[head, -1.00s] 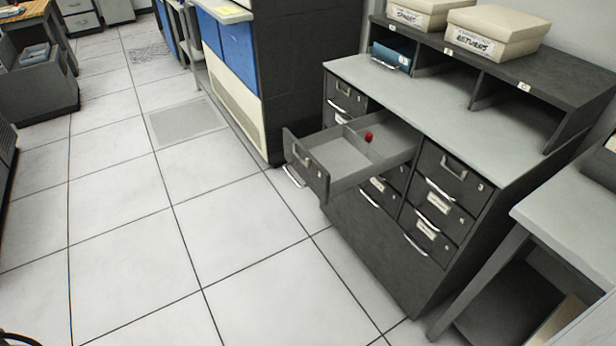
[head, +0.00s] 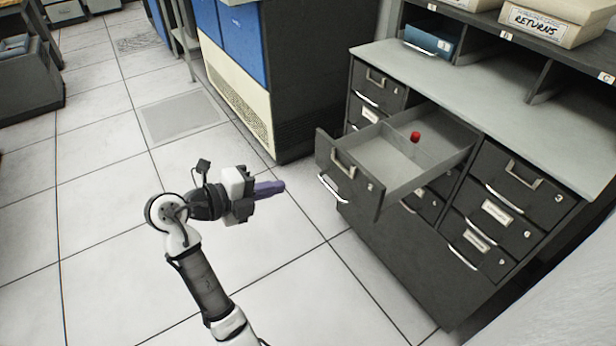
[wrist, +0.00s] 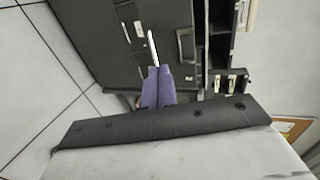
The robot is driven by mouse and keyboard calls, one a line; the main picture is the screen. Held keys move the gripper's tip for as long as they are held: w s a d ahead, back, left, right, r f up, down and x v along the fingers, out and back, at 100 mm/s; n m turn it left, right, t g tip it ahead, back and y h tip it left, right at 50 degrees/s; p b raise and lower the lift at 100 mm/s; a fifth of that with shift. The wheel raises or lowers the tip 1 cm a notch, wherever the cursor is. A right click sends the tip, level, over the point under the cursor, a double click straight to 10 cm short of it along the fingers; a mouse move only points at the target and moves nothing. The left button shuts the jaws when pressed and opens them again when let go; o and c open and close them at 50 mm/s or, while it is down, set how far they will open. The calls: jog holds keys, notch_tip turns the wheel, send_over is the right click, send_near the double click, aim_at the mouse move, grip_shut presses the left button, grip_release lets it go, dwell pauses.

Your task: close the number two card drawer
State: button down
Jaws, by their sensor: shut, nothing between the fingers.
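The number two card drawer (head: 348,178) is the pulled-out drawer in the top row of the dark cabinet, between drawers 1 and 3. It stands far out, with a metal handle on its front and a small red object (head: 415,137) inside. My gripper (head: 282,187) is in front of the cabinet, to the left of the drawer front and apart from it in the head view. Its purple fingers are together and empty. The wrist view shows the shut fingers (wrist: 158,72) pointing towards dark cabinet fronts with handles.
The cabinet's grey top (head: 480,105) carries a shelf with a blue box (head: 428,38) and a cream "RETURNS" box (head: 545,22). A blue and cream machine (head: 238,90) stands left of the cabinet.

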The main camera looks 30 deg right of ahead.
aim_at(337, 172)
jog(key=p+x, duration=0.1)
jog(key=x, duration=0.3)
jog(key=p+x, duration=0.2)
jog(key=x, duration=0.3)
jog(key=r+p+x, duration=0.1)
jog(key=x, duration=0.4)
jog(key=shift+d, duration=0.1)
